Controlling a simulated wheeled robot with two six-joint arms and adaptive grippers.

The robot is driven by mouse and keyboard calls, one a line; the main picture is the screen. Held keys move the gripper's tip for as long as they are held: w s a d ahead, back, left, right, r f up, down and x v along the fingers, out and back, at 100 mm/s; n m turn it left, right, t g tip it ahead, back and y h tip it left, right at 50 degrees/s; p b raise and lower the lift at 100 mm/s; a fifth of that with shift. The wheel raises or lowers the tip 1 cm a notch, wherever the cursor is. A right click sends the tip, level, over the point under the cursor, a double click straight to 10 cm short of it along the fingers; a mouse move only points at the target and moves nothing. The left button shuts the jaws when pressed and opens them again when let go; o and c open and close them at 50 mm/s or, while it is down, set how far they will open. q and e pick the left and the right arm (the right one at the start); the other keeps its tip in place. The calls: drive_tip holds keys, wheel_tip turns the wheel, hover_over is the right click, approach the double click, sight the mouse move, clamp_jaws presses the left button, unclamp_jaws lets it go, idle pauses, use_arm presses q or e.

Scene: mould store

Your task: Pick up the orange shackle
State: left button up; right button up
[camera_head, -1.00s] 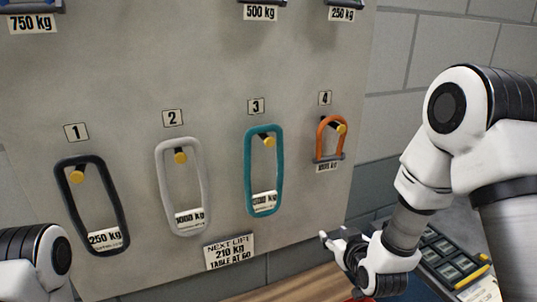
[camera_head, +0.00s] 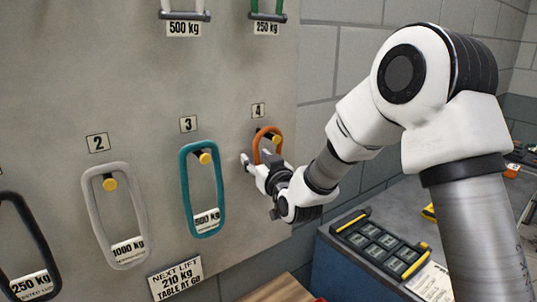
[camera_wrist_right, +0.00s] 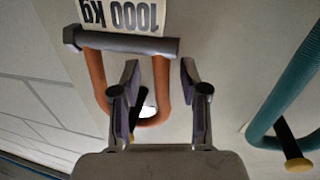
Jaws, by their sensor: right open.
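The orange shackle (camera_head: 258,143) hangs on the peg under number 4 on the pale board; my right gripper hides its lower part. My right gripper (camera_head: 256,162) is open in front of it. In the right wrist view the shackle (camera_wrist_right: 97,82) appears upside down, its grey pin (camera_wrist_right: 125,43) at the top. The open fingers of the gripper (camera_wrist_right: 158,85) show on either side of the shackle's right-hand leg, the left finger over the loop's opening. I cannot tell whether they touch it. My left gripper is out of view.
A teal sling (camera_head: 186,190) hangs close to the left on peg 3, a grey sling (camera_head: 90,215) on peg 2 and a black sling (camera_head: 38,250) further left. A sign (camera_head: 176,280) is below. A bench with a dark tray (camera_head: 380,245) stands at lower right.

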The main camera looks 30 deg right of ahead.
drive_tip(key=shift+a, duration=0.1)
clamp_jaws()
drive_tip(key=shift+r, duration=0.1)
